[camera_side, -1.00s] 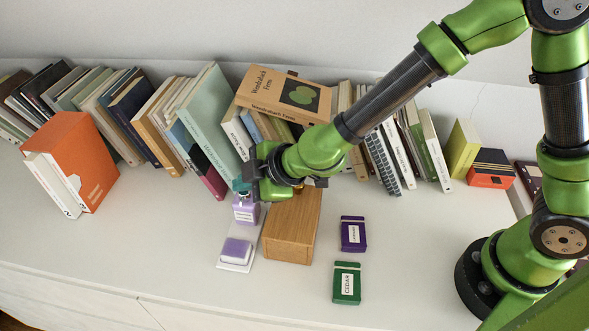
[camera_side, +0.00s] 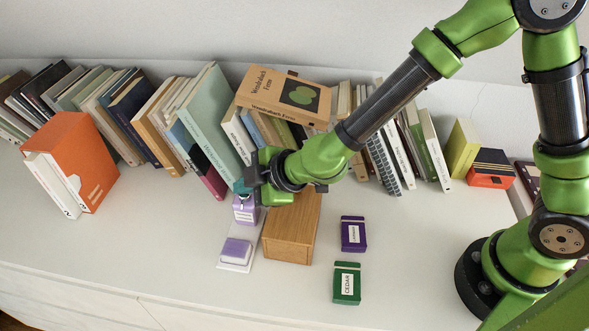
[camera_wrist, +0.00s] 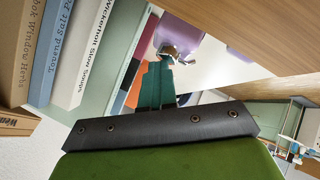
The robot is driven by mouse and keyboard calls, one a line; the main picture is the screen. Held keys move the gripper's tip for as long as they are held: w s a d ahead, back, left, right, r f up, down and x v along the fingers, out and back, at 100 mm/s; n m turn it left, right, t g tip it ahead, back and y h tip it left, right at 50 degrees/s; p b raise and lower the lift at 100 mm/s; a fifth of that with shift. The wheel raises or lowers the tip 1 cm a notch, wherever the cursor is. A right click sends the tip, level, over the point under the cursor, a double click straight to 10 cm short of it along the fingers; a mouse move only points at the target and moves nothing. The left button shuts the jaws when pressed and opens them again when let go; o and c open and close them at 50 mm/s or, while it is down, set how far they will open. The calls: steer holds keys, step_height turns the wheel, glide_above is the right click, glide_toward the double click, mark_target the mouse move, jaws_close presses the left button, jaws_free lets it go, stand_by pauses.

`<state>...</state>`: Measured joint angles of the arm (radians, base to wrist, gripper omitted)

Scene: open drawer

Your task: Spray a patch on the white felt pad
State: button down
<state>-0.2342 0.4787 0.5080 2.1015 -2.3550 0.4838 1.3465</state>
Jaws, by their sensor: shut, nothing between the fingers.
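A lilac bottle (camera_side: 244,211) with a pale label stands upright at the left side of a wooden box. My gripper (camera_side: 241,188) is at the top of this bottle, with teal parts showing there. In the wrist view my gripper (camera_wrist: 168,58) is shut, its fingers together with nothing held between them. The lilac bottle (camera_wrist: 184,38) appears just beyond the tips; I cannot tell whether they touch it. A small white pad or tray (camera_side: 231,266) lies in front of the bottle. A lilac block (camera_side: 236,249) sits on it.
The wooden box (camera_side: 291,232) stands close on the right. A purple box (camera_side: 353,234) and a green box labelled CEDAR (camera_side: 347,284) lie further right. Book rows (camera_side: 130,110) and an orange box file (camera_side: 95,165) stand behind. The front left surface is clear.

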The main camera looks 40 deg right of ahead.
mark_target(251, 200)
steer(key=shift+s+d+f+g, duration=0.2)
steer(key=shift+s+d+f, duration=0.15)
steer(key=shift+f, duration=0.3)
steer(key=shift+s+d+f+g, duration=0.2)
steer(key=shift+s+f, duration=0.25)
steer(key=shift+f, duration=0.15)
steer(key=shift+a+r, duration=0.2)
steer(key=shift+r, duration=2.95)
steer(key=shift+w+r, duration=0.1)
